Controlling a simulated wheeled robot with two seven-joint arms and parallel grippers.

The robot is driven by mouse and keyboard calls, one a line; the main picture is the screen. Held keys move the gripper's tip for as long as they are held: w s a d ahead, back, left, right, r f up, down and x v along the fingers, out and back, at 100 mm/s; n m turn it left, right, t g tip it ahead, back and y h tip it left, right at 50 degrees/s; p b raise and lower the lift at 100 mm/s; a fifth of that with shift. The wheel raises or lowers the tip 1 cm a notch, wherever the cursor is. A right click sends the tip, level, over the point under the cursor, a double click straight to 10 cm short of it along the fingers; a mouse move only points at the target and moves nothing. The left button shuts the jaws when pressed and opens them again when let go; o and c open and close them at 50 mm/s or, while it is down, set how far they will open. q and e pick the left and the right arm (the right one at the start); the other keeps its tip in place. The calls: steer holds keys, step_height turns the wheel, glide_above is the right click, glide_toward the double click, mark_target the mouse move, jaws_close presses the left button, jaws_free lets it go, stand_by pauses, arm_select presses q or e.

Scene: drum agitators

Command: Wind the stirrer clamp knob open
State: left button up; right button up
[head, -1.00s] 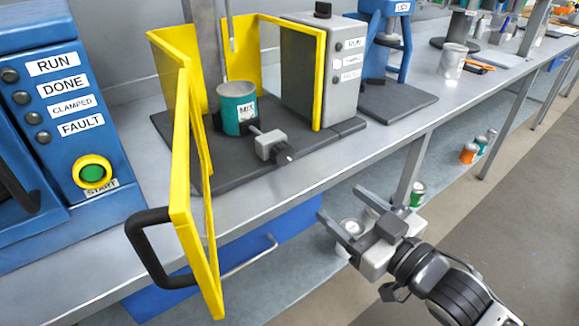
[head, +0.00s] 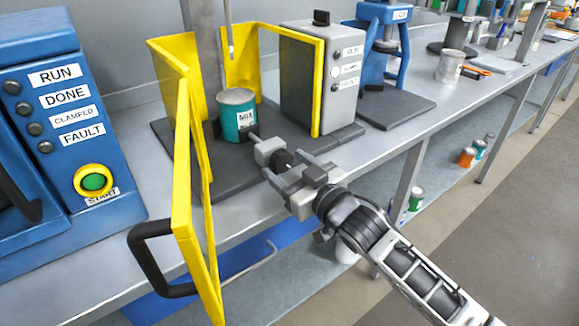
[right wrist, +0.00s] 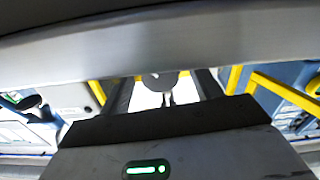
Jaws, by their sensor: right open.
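The teal tin marked MIX (head: 237,117) stands upright on the stirrer's dark base (head: 230,172), inside an open yellow guard. Beside it on the near side is the clamp's grey block (head: 267,151), with a rod toward the tin. The small dark clamp knob (head: 284,160) sticks out of the block toward me. My right gripper (head: 290,168) is open at the knob, its fingers pointing at the block and seemingly on either side of the knob; contact is unclear. The right wrist view mostly shows grey gripper parts and blurred surroundings. My left gripper is out of view.
The yellow guard door (head: 183,190) with its black handle (head: 150,262) stands open to the left. The grey control box (head: 303,80) has its CLAMPED lamp (head: 336,72) lit white. A blue machine (head: 50,120) is at far left.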

steer(key=c, duration=1)
steer(key=shift+n, duration=0.3)
